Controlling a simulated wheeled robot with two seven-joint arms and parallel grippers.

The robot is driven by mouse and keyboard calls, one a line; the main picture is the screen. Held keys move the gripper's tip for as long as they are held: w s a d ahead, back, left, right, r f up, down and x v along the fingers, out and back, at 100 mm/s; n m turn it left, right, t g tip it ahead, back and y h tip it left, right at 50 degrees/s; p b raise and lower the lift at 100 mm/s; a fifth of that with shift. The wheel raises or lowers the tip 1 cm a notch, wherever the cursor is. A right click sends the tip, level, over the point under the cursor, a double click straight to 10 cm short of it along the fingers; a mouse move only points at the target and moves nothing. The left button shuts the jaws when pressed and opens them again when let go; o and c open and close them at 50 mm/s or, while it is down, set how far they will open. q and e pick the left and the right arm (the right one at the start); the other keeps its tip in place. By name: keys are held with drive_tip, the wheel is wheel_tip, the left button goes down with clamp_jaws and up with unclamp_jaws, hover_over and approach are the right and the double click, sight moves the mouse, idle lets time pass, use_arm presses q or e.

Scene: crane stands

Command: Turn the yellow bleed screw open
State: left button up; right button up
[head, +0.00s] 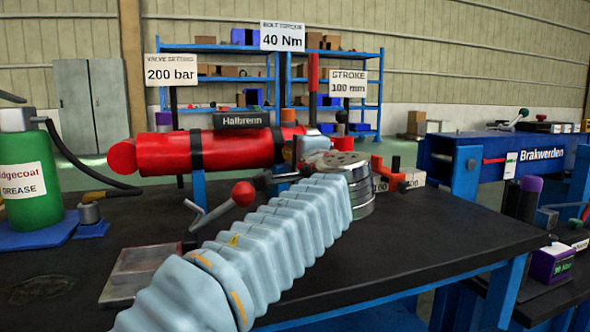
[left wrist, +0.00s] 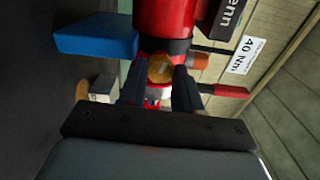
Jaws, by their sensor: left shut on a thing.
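The yellow bleed screw (left wrist: 160,69) shows in the left wrist view as a brass-yellow head at the end of the red cylinder (left wrist: 163,18). My left gripper (left wrist: 161,82) has its two dark fingers on either side of the screw and is shut on it. In the head view the red cylinder (head: 165,152), labelled Halbrenn, lies level on a blue stand. My left arm reaches to its right end, and the wrist hides the screw there. My right gripper is not in view.
A red-knobbed lever (head: 243,194) stands close beside my left forearm. The black bench (head: 420,235) has a green grease canister (head: 30,190) at left and small orange parts (head: 388,172) beyond my wrist. A blue Brakwerden beam (head: 500,155) stands at right. The bench's front right is clear.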

use_arm(q)
drive_tip(key=shift+f+n+b, duration=0.15)
drive_tip(key=shift+n+b, duration=1.35)
drive_tip(key=shift+n, duration=1.3)
drive_tip(key=o, duration=1.1)
drive_tip(key=shift+c, duration=0.2)
drive_tip(key=b+v, duration=0.2)
drive_tip(key=v, duration=1.1)
drive_tip(key=shift+s, duration=0.35)
drive_tip(key=shift+d, duration=0.15)
